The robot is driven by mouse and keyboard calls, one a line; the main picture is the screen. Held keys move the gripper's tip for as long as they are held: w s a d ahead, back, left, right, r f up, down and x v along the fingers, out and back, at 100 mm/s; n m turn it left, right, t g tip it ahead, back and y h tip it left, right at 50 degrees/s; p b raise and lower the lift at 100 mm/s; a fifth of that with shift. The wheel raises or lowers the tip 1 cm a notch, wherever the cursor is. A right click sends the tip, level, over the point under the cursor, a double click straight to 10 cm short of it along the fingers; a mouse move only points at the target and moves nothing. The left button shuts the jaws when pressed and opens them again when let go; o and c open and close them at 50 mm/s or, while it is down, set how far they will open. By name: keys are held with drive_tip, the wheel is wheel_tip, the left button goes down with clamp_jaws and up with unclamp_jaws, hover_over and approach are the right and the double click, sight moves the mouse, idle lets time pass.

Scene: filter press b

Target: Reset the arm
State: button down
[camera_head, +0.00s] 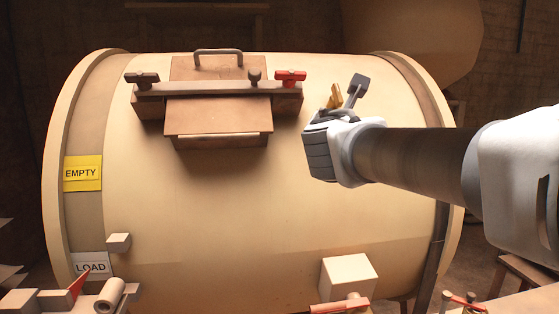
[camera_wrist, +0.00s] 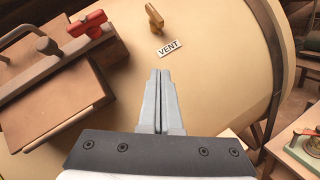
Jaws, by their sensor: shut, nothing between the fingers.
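My gripper (camera_wrist: 160,80) shows in the wrist view with its two grey fingers together and nothing between them. It points towards the curved face of a large cream drum (camera_head: 230,220). In the head view my arm reaches in from the right, and the wrist hides the fingertips. A yellow-brown vent handle (camera_wrist: 154,17) with a VENT label (camera_wrist: 170,48) is on the drum beyond the fingertips, apart from them. In the head view the vent handle (camera_head: 335,96) shows just above my wrist, beside a dark grey lever-like part (camera_head: 357,84).
A brown hatch (camera_head: 218,115) with a clamp bar, a red-handled knob (camera_head: 290,77) and a grey handle (camera_head: 218,53) is on the drum, left of my wrist. EMPTY (camera_head: 82,174) and LOAD (camera_head: 91,266) labels are at the left. A pale block (camera_head: 348,277) stands low in front.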

drive_tip(key=s+d+f+m+g+h, duration=0.2)
drive_tip(key=s+d+f+m+g, duration=0.65)
drive_tip(key=s+f+m, duration=0.75)
drive_tip(key=s+a+f+m+g+y, duration=0.3)
drive_tip(key=s+a+f+m+y, duration=0.2)
drive_tip(key=s+f+m, duration=0.5)
drive_tip(key=s+m, duration=0.2)
drive_tip(key=shift+s+f, duration=0.15)
drive_tip(key=shift+s, duration=0.2)
drive_tip(key=shift+a, duration=0.1)
